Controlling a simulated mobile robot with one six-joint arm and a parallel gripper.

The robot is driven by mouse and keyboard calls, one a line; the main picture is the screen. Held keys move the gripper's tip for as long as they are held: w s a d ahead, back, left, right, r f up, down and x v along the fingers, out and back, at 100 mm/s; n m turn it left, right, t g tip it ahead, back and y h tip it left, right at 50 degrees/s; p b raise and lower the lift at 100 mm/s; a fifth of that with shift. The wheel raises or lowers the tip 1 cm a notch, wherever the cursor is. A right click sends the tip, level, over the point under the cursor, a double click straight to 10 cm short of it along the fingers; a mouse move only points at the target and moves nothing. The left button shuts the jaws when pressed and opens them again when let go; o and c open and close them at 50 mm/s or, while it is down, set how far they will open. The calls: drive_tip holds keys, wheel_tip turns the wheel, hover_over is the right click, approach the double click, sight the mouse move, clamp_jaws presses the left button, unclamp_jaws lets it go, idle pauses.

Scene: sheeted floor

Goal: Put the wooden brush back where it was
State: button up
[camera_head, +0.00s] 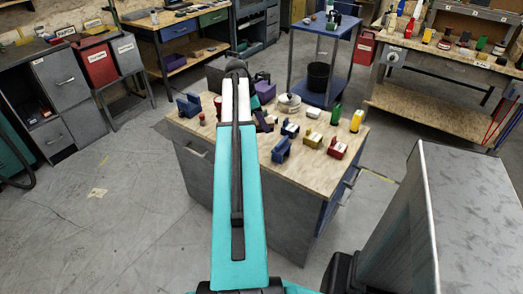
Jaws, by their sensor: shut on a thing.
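My teal and white arm reaches up the middle of the head view and over the workbench top (345,132). It covers the left-centre part of that top. My gripper's fingers cannot be made out behind the arm. A dark shape shows just right of the arm over the benchtop, and I cannot tell whether it is part of my gripper. I cannot pick out the wooden brush; it may be hidden by the arm.
The benchtop holds blue clamps (281,150), a red block (338,148), a yellow bottle (357,120), a green bottle (336,114) and a white round item (289,103). Its front right has bare room. A blue cart (322,27) stands behind.

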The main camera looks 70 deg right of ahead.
drive_tip(key=shift+f, duration=3.15)
drive_tip(key=shift+f+p, duration=0.4)
drive_tip(key=shift+f, duration=1.45)
drive_tip(key=o, duration=1)
drive_tip(key=shift+f, duration=0.15)
drive_tip(key=shift+b+v, duration=0.55)
drive_tip(key=shift+v, duration=5.6)
